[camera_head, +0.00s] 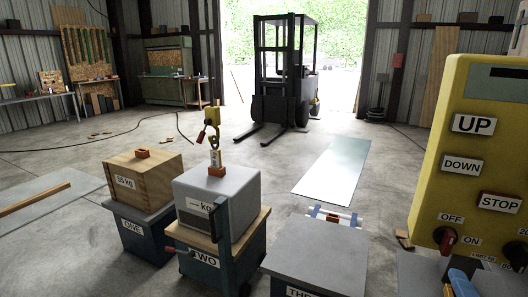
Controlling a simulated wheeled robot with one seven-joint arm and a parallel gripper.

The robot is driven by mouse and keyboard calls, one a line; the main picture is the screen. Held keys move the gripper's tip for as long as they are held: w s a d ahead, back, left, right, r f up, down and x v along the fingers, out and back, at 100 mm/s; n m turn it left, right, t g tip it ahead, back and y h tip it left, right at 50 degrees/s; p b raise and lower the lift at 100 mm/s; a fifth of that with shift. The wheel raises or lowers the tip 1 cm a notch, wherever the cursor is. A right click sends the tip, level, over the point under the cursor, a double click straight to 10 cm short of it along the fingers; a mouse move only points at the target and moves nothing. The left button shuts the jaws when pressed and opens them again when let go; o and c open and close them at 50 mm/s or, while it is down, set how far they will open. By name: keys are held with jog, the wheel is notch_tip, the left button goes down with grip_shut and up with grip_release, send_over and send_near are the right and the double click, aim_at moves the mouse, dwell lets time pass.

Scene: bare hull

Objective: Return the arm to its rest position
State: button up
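No part that I can clearly make out as my gripper shows in the head view. A grey block (245,193) with a partly hidden "kg" label rests on the wooden-topped stand marked TWO (205,258). A yellow hook (212,117) with a red latch hangs above the block. A small pale link (217,158) lies between the hook and the orange lug (217,171) on top of the block. A dark upright shape (218,218) stands in front of the block; I cannot tell what it is.
Stand THREE (320,258) has a bare top. A yellow control panel (480,165) with UP, DOWN and STOP fills the right side. A forklift (285,80) stands behind. The middle floor is largely free.

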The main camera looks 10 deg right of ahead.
jog(key=s+a+f+m+y, duration=0.2)
jog(key=s+a+f+y, duration=0.1)
jog(key=s+a, duration=0.3)
jog(key=s+a+f+m+y, duration=0.25)
jog(key=s+a, duration=0.25)
jog(key=s, duration=0.3)
jog(key=s+a+r+m+y, duration=0.1)
jog(key=s+a+r+m, duration=0.1)
jog(key=s, duration=0.5)
jog(key=s+a+r+m+y, duration=0.1)
jog(key=s+a+r+m, duration=0.1)
jog(key=s, duration=0.5)
jog(key=shift+s+a+r+m+g+y, duration=0.3)
jog(key=shift+s+r+m+y, duration=0.15)
jog(key=shift+m, duration=0.8)
